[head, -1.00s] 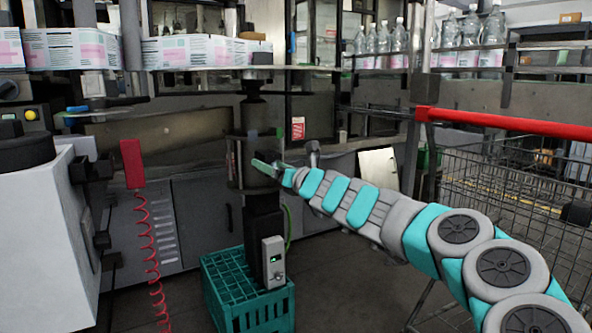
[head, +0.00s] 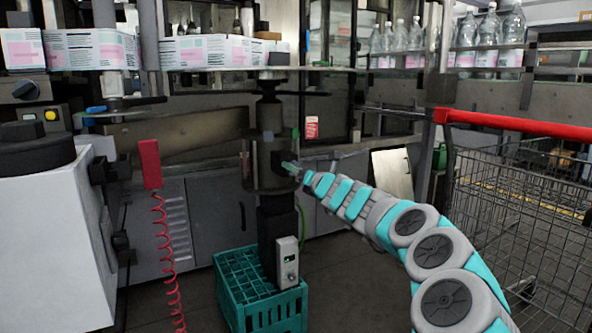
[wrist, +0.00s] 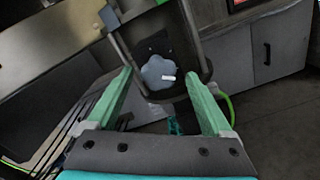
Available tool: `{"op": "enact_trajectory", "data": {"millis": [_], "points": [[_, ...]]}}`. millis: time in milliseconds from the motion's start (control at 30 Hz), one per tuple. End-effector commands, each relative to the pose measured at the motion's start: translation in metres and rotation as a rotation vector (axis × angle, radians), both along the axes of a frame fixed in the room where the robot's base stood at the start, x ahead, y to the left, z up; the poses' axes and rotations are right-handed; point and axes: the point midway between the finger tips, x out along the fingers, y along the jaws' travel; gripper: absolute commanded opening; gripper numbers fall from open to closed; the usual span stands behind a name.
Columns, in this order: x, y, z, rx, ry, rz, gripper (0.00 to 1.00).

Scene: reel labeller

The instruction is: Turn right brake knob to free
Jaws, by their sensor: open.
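In the wrist view a pale grey lobed knob (wrist: 158,73) with a white mark sits on a dark bracket. The white mark lies roughly level, slightly tilted. My gripper (wrist: 157,80) is open, with its two green fingers on either side of the knob in the picture. I see no finger touching it; the remaining depth is hard to judge. In the head view my gripper (head: 290,167) is at the right side of the dark machine column (head: 270,150). The knob cannot be made out there.
A green crate (head: 228,290) stands on the floor at the column's foot, with a grey control box (head: 287,262) above it. A red-handled cart (head: 520,125) stands at right. A white cabinet (head: 45,240) is at left.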

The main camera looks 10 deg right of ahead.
Motion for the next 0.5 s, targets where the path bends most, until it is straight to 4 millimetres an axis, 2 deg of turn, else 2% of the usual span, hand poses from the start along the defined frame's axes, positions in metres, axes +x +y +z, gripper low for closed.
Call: {"op": "enact_trajectory", "data": {"millis": [200,500], "points": [[0.0104,0.0042,-0.0004,-0.001,0.000,0.002,0.85],[0.0121,0.0055,-0.0002,0.001,0.000,0.003,0.85]]}}
